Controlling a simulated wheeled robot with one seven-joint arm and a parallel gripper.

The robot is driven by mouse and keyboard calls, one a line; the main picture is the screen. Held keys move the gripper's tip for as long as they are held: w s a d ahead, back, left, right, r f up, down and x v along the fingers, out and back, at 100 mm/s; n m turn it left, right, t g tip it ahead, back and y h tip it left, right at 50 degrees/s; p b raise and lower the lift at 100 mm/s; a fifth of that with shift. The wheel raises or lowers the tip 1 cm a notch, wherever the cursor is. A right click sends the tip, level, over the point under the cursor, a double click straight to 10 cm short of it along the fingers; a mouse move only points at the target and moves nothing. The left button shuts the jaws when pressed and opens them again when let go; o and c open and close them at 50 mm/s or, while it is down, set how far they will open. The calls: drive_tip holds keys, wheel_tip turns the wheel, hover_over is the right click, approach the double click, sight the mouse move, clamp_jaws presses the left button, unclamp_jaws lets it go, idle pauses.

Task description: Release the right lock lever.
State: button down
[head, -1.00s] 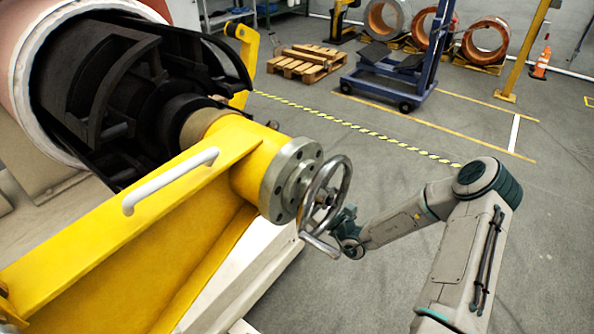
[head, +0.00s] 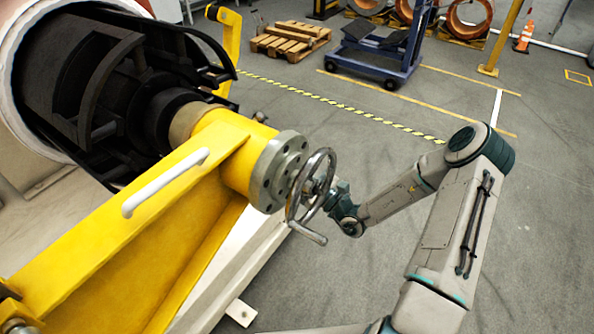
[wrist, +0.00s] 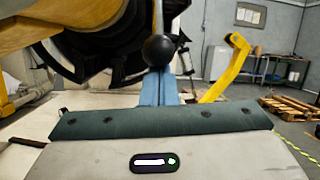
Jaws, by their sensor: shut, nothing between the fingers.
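My gripper (wrist: 160,88) shows in the wrist view as blue fingers held together, shut and empty, beyond the teal and grey wrist housing. A round black knob (wrist: 158,48) appears right at the fingertips; I cannot tell whether they touch it. It may belong to a lock lever, but no lever shaft shows. In the head view the end of my arm (head: 342,208) is just right of the metal handwheel (head: 322,168), whose rim partly hides it; the fingers cannot be made out there.
The yellow beam (head: 130,215) with a white handle (head: 165,182) fills the left, ending in a round flange (head: 272,180) behind the handwheel. The dark drum (head: 85,85) is beyond. A bent yellow arm (head: 230,45) stands behind it.

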drive_tip(key=shift+r, duration=0.2)
wheel_tip(320, 180, down, 4)
drive_tip(key=w+a+b, duration=0.2)
drive_tip(key=v, duration=1)
drive_tip(key=shift+b, duration=0.3)
drive_tip(key=shift+w+d+r, duration=0.1)
drive_tip(key=shift+d, duration=0.1)
